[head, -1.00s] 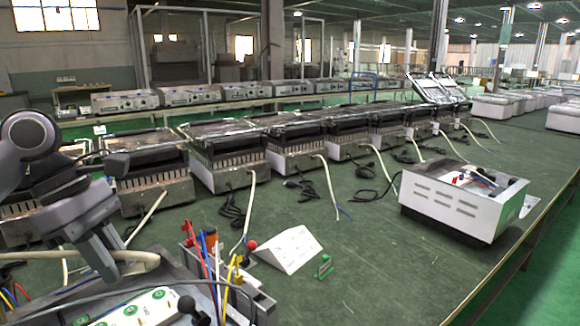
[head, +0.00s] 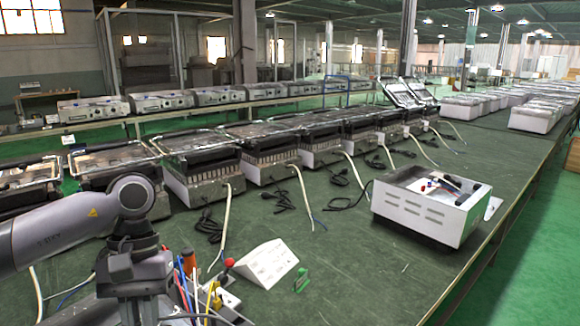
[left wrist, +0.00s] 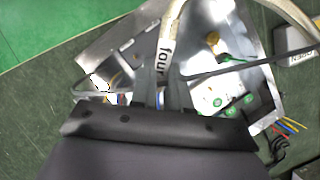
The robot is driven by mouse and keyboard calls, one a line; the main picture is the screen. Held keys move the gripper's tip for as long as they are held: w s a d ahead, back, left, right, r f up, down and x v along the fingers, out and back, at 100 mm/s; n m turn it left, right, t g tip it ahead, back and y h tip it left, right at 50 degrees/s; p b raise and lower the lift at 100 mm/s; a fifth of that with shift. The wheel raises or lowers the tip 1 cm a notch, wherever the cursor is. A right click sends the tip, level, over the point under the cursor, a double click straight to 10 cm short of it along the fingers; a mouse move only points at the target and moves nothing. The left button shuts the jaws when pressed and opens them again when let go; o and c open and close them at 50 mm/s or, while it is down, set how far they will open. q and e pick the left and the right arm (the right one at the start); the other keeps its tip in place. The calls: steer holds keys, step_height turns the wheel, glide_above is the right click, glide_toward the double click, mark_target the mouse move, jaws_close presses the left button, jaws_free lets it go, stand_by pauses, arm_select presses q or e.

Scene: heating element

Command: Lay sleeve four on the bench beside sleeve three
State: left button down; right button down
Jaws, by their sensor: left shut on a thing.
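Sleeve four (left wrist: 166,48), a pale tube with the black word "four" along it, shows upright in the left wrist view. My left gripper (left wrist: 163,80) is shut on it, with a dark finger on either side. In the head view my left arm's grey joints stand at the lower left; the fingers and the sleeve are hidden there. The green bench (head: 350,270) is bare at the front middle. I cannot make out sleeve three's label in either view. My right gripper is not in view.
A metal housing (left wrist: 205,60) with wires and green-marked parts lies below my gripper. A white wedge (head: 266,264), a small green piece (head: 301,280) and a white box (head: 425,212) stand on the bench. A row of grills (head: 200,165) with loose cables runs behind.

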arm_select(q)
steer(key=m+p, duration=0.1)
steer(key=p, duration=0.2)
steer(key=shift+s+r+y+p, duration=0.1)
steer(key=shift+r+y+p, duration=0.2)
steer(key=shift+r+p, duration=0.1)
steer(key=shift+f+m+p, duration=0.2)
steer(key=shift+m+p, duration=0.2)
steer(key=shift+p, duration=0.15)
steer(key=shift+s, duration=0.1)
steer(key=s+r, duration=0.1)
steer(key=r, duration=0.1)
steer(key=s+r, duration=0.2)
steer(key=shift+s+a, duration=0.1)
steer(key=shift+s, duration=0.05)
steer(key=shift+s+a+r, duration=0.1)
steer(key=shift+s+a, duration=0.05)
steer(key=shift+s, duration=0.15)
